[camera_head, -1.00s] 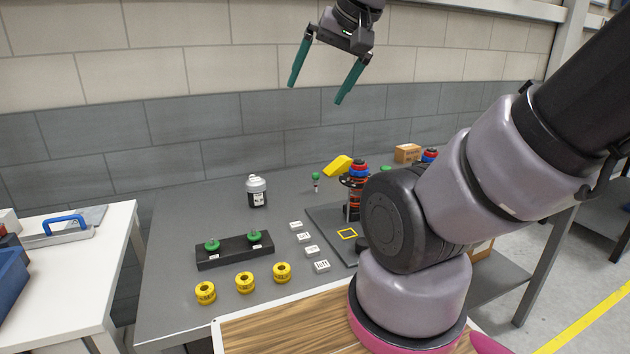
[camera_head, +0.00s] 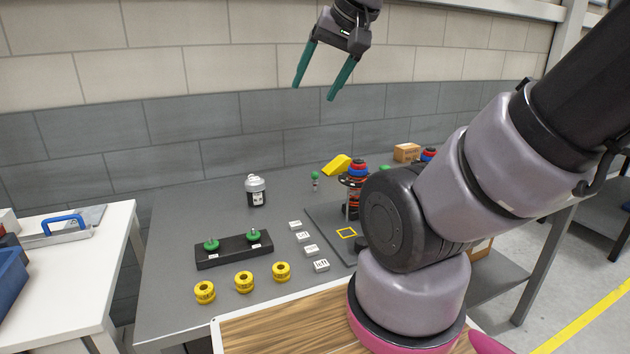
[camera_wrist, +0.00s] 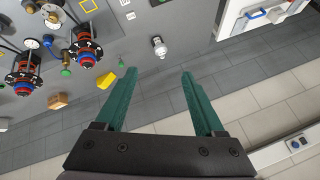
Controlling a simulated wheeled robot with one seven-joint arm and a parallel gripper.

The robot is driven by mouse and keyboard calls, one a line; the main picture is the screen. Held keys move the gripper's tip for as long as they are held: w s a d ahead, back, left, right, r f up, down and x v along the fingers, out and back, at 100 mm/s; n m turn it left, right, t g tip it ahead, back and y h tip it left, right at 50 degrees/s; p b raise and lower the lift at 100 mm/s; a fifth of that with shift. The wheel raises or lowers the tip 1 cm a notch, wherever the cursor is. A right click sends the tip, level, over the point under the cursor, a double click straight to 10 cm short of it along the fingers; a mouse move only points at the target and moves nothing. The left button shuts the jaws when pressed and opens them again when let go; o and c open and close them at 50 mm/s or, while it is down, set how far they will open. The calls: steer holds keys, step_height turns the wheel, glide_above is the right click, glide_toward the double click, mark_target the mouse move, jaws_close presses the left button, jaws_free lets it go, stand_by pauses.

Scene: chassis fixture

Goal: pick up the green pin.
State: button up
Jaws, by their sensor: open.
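A small pin with a green head (camera_head: 315,175) stands on the grey table, left of a yellow wedge. It also shows in the wrist view (camera_wrist: 121,62), small, near the left fingertip in the picture. Two green round-topped pieces (camera_head: 211,245) (camera_head: 253,236) sit on a black block nearer the front; I cannot tell whether they count as pins. My gripper (camera_head: 314,92) is open and empty, high above the table against the wall.
A grey-lidded bottle (camera_head: 256,191), several white labelled tiles (camera_head: 311,250) and several yellow rings (camera_head: 244,282) are on the table (camera_head: 175,260). The yellow wedge (camera_head: 337,165) and a red-and-blue-topped fixture (camera_head: 356,182) stand right of the pin. My arm hides part of the right side.

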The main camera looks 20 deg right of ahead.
steer(key=w+d+f+m, duration=0.15)
steer(key=w+f, duration=0.25)
steer(key=w, duration=0.9)
steer(key=m+t+h, duration=0.1)
steer(key=t+h, duration=0.3)
steer(key=h, duration=0.2)
glide_above(315, 177)
steer(key=s+a, duration=0.5)
steer(key=s, duration=0.2)
step_height(315, 177, down, 20)
steer(key=r, duration=0.1)
steer(key=d+f, duration=0.1)
steer(key=f, duration=0.3)
steer(key=w+d+f+n+t+h, duration=0.1)
steer(key=f, duration=0.3)
steer(key=d+f+n, duration=0.1)
steer(key=f, duration=0.4)
steer(key=shift+w+t, duration=0.3)
steer(key=x, duration=0.5)
steer(key=shift+w, duration=0.15)
steer(key=shift+r+x, duration=0.25)
steer(key=shift+x, duration=1.05)
steer(key=shift+r+x, duration=0.2)
steer(key=shift+x, duration=1.1)
steer(key=shift+w, duration=0.1)
jaws_close()
